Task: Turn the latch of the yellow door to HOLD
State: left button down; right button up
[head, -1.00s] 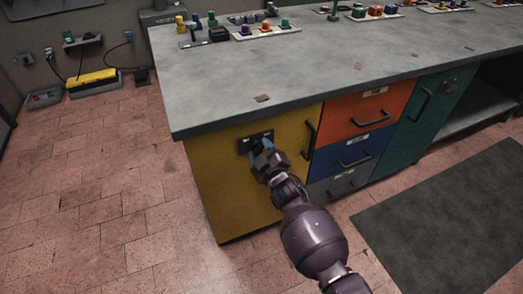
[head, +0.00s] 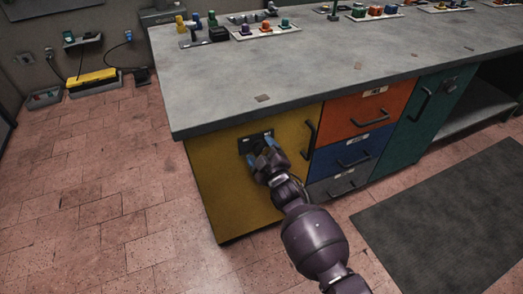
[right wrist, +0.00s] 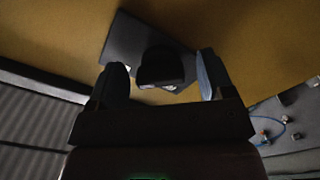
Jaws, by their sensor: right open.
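The yellow door (head: 225,190) is at the left end of the bench front and looks shut. Its dark latch plate (head: 242,142) is near the top and partly hidden by my right gripper (head: 262,154). In the right wrist view, the dark latch knob (right wrist: 160,66) stands out from the plate (right wrist: 128,40). My right gripper (right wrist: 162,80) is open there, with one finger on each side of the knob and visible gaps between. I cannot read any HOLD mark or tell the latch's setting. My left gripper is not in view.
The yellow door's black handle (head: 310,139) is right of the latch. Orange (head: 345,110), blue (head: 335,152) and grey drawers and a teal door (head: 415,130) follow to the right. The worktop (head: 300,75) overhangs above. A dark mat (head: 450,215) lies on the floor.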

jog(key=shift+s+d+r, duration=0.1)
jog(key=shift+s+d, duration=0.1)
jog(key=shift+s, duration=0.15)
pick_arm(q)
jog(key=p, duration=0.1)
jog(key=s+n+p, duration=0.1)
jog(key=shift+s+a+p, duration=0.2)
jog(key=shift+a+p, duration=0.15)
jog(key=shift+p, duration=0.05)
pick_arm(e)
jog(key=v, duration=0.9)
jog(key=shift+s, duration=0.35)
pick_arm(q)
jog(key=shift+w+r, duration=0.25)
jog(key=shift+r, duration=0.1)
pick_arm(e)
jog(key=shift+d, duration=0.15)
